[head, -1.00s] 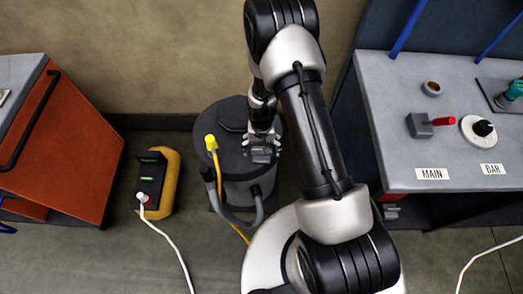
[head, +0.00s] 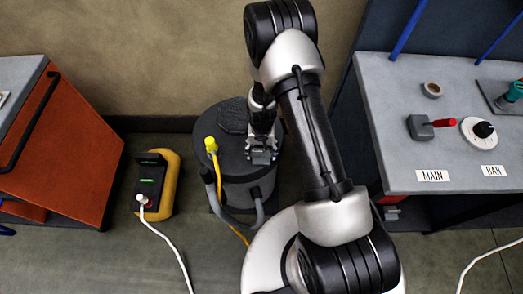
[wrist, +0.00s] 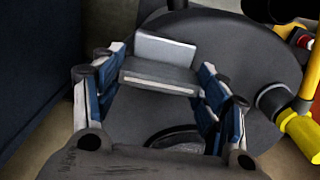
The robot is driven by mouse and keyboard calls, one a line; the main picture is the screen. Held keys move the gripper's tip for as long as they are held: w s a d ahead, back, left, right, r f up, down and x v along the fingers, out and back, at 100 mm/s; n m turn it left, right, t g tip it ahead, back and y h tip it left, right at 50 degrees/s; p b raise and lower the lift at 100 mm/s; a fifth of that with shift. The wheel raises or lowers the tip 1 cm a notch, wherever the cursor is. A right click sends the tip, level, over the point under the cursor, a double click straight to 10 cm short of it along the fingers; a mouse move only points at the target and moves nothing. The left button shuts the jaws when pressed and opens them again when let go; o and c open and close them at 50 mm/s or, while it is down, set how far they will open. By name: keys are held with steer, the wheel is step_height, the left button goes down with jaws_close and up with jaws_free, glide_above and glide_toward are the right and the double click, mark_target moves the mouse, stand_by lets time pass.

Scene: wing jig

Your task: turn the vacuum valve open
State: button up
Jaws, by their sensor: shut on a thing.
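A small grey valve block with a red lever (head: 443,123) sits on the grey bench top at the right, above the label MAIN (head: 432,175). I cannot tell whether this is the vacuum valve. My gripper (head: 262,157) is far to its left, over the dark round drum (head: 240,190). In the wrist view my gripper (wrist: 160,90) has blue-padded fingers on both sides of a light grey block (wrist: 158,62) and is shut on it. How the block relates to the drum's lid is unclear.
A yellow fitting (head: 210,144) and a grey hose stand at the drum's left side. A yellow-and-black power box (head: 155,185) with a white cable is on the floor. An orange cabinet (head: 75,150) is at left. A black knob (head: 484,129) is beside the lever.

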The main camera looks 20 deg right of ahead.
steer(key=shift+n, duration=0.3)
steer(key=shift+c, duration=0.4)
steer(key=n, duration=0.3)
steer(key=shift+n, duration=0.4)
steer(key=n, duration=0.4)
steer(key=shift+n+b, duration=0.3)
steer(key=shift+b, duration=0.05)
steer(key=n, duration=0.4)
steer(key=shift+n, duration=2.4)
steer(key=o, duration=1)
steer(key=shift+o, duration=0.2)
steer(key=shift+r, duration=0.15)
